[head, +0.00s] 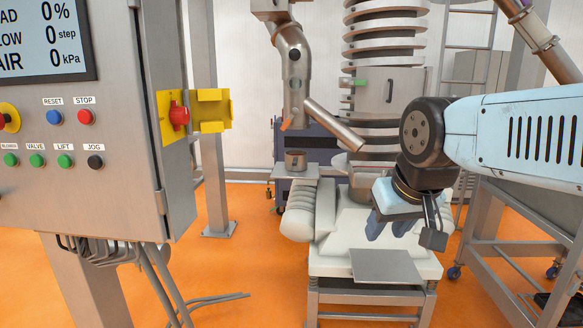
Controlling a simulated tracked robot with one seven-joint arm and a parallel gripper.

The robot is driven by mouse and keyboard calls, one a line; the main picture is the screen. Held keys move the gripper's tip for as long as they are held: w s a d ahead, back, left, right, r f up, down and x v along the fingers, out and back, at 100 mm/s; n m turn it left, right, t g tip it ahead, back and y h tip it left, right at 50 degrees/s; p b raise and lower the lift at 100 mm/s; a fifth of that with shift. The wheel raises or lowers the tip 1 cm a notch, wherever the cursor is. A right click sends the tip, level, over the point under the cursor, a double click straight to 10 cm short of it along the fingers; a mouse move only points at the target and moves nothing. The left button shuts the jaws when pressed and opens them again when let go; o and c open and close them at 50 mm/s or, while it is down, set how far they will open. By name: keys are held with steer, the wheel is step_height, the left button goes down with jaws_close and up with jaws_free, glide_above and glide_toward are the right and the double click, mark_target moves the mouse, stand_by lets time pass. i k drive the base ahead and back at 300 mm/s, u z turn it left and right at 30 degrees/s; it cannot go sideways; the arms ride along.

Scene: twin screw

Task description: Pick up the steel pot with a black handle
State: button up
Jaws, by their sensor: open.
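A small steel pot (295,161) stands upright on a small grey shelf (312,172) left of centre, below a slanted steel pipe. A dark spot shows on the pot's front, but I cannot make out the handle clearly.
A grey control cabinet (125,130) with a yellow bracket (208,110) fills the left. A steel pipe (333,124) slants down just right of the pot. A ribbed column (385,45) stands behind my gripper. A flat grey plate (386,266) lies below it.

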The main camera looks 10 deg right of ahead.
mark_target(296, 160)
steer(key=i, duration=1.85)
steer(key=z, duration=0.8)
steer(key=k, duration=0.85)
steer(key=z, duration=0.2)
steer(key=i, duration=0.95)
steer(key=u, duration=0.1)
